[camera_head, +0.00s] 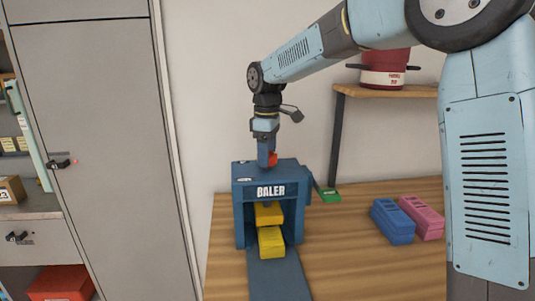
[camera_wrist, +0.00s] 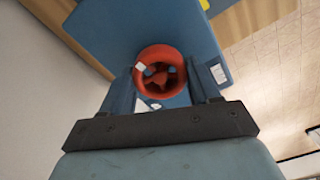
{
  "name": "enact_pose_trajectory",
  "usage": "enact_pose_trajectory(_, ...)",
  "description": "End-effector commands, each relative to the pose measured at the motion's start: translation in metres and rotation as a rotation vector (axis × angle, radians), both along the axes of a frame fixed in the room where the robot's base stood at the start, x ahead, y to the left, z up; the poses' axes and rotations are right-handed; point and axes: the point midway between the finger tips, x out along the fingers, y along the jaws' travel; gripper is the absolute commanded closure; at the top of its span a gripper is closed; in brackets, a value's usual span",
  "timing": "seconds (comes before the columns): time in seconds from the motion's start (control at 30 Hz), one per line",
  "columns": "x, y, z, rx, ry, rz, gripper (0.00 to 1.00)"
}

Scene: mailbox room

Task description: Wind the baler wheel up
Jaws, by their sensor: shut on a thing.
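The blue baler (camera_head: 244,205) stands on the wooden table, with a white "BALER" label on its front. Its red wheel (camera_head: 273,159) is on top, mostly hidden behind my gripper (camera_head: 266,158) in the head view. In the wrist view the round red wheel (camera_wrist: 162,57) sits between the two fingers of my gripper (camera_wrist: 164,80), which is shut on it from above. Under the baler's top are an upper yellow part (camera_head: 268,212) and, below and in front of it, a yellow block (camera_head: 271,242). I cannot tell whether the two touch.
A blue block (camera_head: 392,222) and a pink block (camera_head: 422,217) lie on the table (camera_head: 345,255) to the right. A shelf (camera_head: 390,92) with a red pot (camera_head: 385,70) hangs above. A grey cabinet (camera_head: 95,120) stands left.

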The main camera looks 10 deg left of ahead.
Motion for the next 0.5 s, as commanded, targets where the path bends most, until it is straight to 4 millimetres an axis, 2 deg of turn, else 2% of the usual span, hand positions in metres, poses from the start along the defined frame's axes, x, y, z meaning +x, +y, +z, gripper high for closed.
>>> enact_pose_trajectory(0.5,0.0029,-0.0013,0.0025,0.002,-0.007,0.486,0.7)
